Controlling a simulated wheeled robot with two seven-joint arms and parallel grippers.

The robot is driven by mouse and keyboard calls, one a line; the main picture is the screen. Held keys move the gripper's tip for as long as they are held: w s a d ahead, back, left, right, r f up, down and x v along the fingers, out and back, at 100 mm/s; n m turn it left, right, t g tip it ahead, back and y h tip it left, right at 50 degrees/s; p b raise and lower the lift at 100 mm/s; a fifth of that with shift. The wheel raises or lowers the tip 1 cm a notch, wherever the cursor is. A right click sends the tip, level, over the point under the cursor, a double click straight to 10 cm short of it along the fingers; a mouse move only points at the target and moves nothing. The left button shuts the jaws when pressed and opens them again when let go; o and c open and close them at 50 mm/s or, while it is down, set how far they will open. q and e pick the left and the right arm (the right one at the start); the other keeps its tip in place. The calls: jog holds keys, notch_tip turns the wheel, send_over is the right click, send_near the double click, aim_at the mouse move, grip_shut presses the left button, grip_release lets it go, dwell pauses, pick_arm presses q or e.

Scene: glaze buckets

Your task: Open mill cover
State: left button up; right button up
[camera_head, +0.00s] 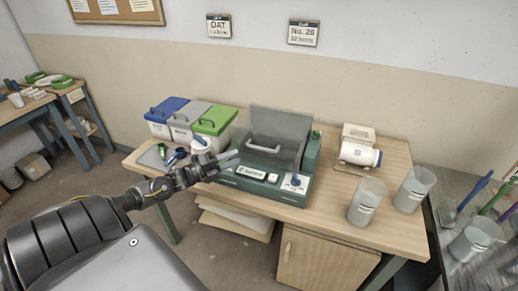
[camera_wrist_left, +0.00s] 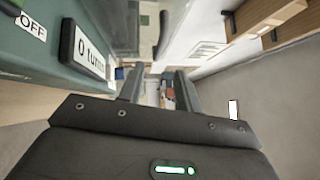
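The mill (camera_head: 240,184) is a green machine on the wooden table, with a display, buttons and a blue knob on its front. Its grey see-through cover (camera_head: 285,124) stands over the body, with a pale handle (camera_head: 264,149) low on the front side. My right gripper is not in view.
Lidded boxes, blue (camera_head: 166,108), grey (camera_head: 189,116) and green (camera_head: 216,122), stand left of the mill. A white motor-like device (camera_head: 358,150) and two clear beakers (camera_head: 365,204) stand to its right. A white bottle (camera_head: 201,146) is behind my left gripper.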

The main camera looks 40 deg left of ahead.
aim_at(259, 148)
pick_arm(q)
jog(key=p+x, duration=0.3)
jog(key=x, duration=0.7)
jog(key=shift+w+d, duration=0.25)
jog(key=shift+w, duration=0.1)
grip_shut()
